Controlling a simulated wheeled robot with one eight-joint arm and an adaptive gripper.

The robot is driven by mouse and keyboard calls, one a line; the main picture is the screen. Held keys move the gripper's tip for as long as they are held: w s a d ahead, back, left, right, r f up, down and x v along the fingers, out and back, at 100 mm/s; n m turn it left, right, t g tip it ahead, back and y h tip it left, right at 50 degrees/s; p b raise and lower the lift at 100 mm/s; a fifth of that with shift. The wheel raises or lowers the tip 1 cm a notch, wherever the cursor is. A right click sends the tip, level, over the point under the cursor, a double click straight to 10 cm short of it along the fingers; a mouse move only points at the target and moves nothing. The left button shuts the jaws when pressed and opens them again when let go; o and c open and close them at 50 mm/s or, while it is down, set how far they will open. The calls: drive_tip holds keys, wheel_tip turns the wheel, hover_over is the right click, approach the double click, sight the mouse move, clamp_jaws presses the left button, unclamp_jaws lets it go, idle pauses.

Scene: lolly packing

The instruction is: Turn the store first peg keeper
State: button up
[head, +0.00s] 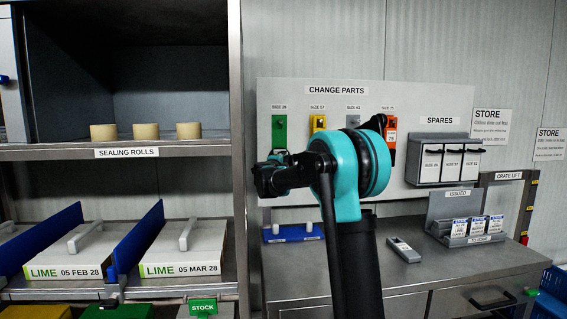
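The change parts board (350,91) hangs on the back wall with a row of labelled positions. At its first position on the left a green part (279,128) hangs; its lower end is behind my gripper. I cannot make out a keeper on that peg. My gripper (268,176) is dark and is in front of the board's lower left, just below the green part. The angle does not show whether its fingers are open or shut, or whether it touches anything. A yellow part (317,123) and an orange part (389,135) hang further right.
A shelf unit (236,150) with sealing rolls (145,131) and lime boxes (180,259) stands close on the left. The counter (410,275) below the board holds a blue tray (294,238), a grey handheld device (403,249) and an issued rack (452,239). Spares boxes (452,163) hang right.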

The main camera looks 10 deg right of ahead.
drive_tip(key=shift+s, duration=0.1)
drive_tip(key=v, duration=0.7)
drive_tip(key=shift+s, duration=0.2)
